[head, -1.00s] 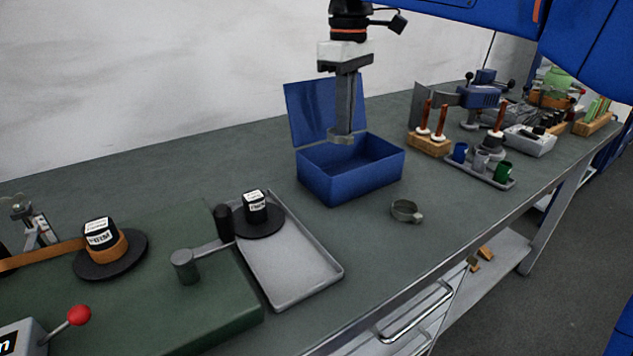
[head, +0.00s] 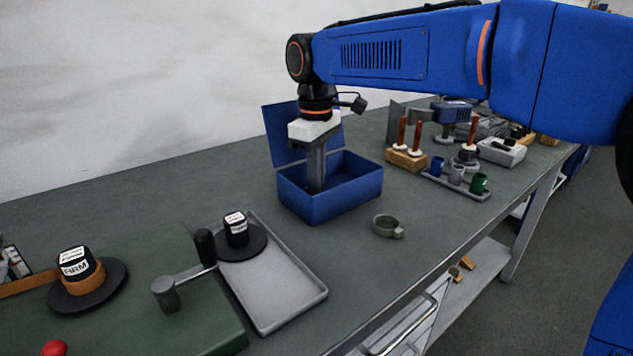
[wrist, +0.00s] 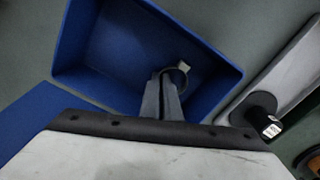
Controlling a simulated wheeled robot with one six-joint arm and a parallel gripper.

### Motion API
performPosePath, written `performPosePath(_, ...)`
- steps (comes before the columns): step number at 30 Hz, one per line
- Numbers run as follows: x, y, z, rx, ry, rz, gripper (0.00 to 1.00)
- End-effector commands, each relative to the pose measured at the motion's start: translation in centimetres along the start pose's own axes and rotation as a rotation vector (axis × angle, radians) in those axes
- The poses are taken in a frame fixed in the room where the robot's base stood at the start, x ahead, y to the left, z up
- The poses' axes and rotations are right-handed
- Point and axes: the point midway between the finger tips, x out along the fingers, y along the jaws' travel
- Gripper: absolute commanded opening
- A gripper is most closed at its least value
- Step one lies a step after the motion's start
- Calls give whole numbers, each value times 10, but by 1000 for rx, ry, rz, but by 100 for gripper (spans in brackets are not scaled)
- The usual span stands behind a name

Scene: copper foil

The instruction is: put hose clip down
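My gripper (head: 316,188) points down inside the open blue box (head: 345,206), with its fingertips hidden behind the front wall in the head view. In the wrist view the fingers (wrist: 165,80) are close together on a grey ring-shaped hose clip (wrist: 184,69). The clip is low over the box floor (wrist: 125,45); I cannot tell whether it touches. A second hose clip (head: 387,226) lies on the bench, to the right in front of the box.
The box's raised lid (head: 285,135) stands behind my gripper. A grey tray (head: 280,290) with a black stamp-like piece (head: 236,232) is at left front. A wooden block with copper rods (head: 406,158) and a tray of small cups (head: 456,185) stand to the right.

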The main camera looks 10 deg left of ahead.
Motion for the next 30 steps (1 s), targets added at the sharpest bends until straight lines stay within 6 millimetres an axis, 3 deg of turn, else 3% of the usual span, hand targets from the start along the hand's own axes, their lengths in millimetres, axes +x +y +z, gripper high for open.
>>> performPosePath(10, 3, 0, 0, 0, 0, 0, 0)
performPosePath(13, 2, 0, 0, 0, 0, 0, 22)
performPosePath(23, 1, 0, 0, 0, 1, 0, 22)
performPosePath(30, -27, 0, 0, 0, 3, 1, 22)
